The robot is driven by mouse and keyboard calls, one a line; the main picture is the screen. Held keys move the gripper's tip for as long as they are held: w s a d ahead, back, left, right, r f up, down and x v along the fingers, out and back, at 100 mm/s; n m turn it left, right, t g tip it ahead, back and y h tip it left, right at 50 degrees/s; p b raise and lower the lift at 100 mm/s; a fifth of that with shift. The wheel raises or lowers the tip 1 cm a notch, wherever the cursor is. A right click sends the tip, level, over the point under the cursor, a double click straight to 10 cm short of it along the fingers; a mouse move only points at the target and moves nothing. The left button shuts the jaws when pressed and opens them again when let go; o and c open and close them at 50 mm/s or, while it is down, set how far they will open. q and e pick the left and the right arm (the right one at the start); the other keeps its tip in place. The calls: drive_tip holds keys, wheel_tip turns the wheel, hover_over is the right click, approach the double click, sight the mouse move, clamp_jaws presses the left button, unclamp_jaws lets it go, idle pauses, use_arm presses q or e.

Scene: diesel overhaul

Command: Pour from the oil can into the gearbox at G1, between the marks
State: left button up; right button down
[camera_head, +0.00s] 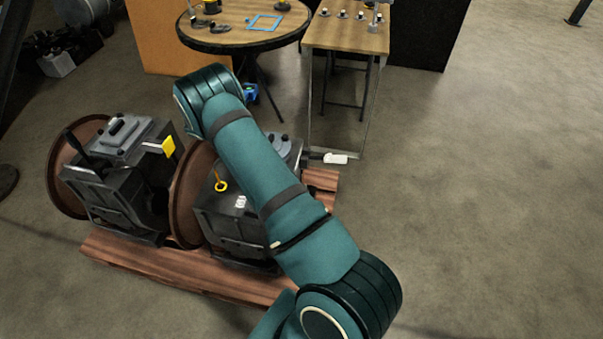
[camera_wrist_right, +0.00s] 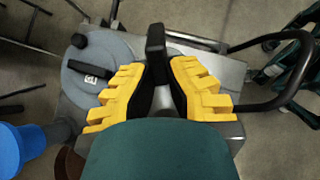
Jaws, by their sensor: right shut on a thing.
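Two dark gearboxes, one at left (camera_head: 118,190) and one at right (camera_head: 235,222), stand on a wooden pallet in the head view. The right one has a yellow ring (camera_head: 220,186) and is partly covered by my right arm. No G1 label or level marks can be read. My right gripper (camera_wrist_right: 164,62) has yellow fingers shut on a dark, bar-like thing (camera_wrist_right: 156,40), above a grey housing (camera_wrist_right: 215,75) with a round cover (camera_wrist_right: 88,68). The head view hides this gripper. I cannot tell for certain which thing is the oil can. My left gripper is not in view.
A blue object (camera_wrist_right: 18,150) is cut off at the wrist view's lower left. A black hoop handle (camera_wrist_right: 300,75) stands at its right. Behind the pallet (camera_head: 150,258) are a round table (camera_head: 235,38) and a small bench (camera_head: 345,38). The floor at right is clear.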

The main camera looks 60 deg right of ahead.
drive_tip(key=shift+w+a+g+h+b, duration=0.2)
drive_tip(key=shift+w+g+h+b, duration=0.05)
drive_tip(key=shift+g+h+b, duration=0.3)
idle(1.5)
drive_tip(key=shift+w+a+b, duration=0.15)
drive_tip(key=shift+b, duration=0.2)
idle(1.7)
drive_tip(key=shift+w+g+h, duration=0.1)
drive_tip(key=shift+g+h, duration=0.15)
drive_tip(key=shift+a+f+b, duration=0.1)
drive_tip(key=shift+b, duration=0.25)
idle(0.6)
drive_tip(key=shift+w+a, duration=0.1)
drive_tip(key=shift+b, duration=0.3)
idle(0.9)
drive_tip(key=shift+w+a+f+g+h, duration=0.1)
drive_tip(key=shift+g+h, duration=0.2)
idle(0.8)
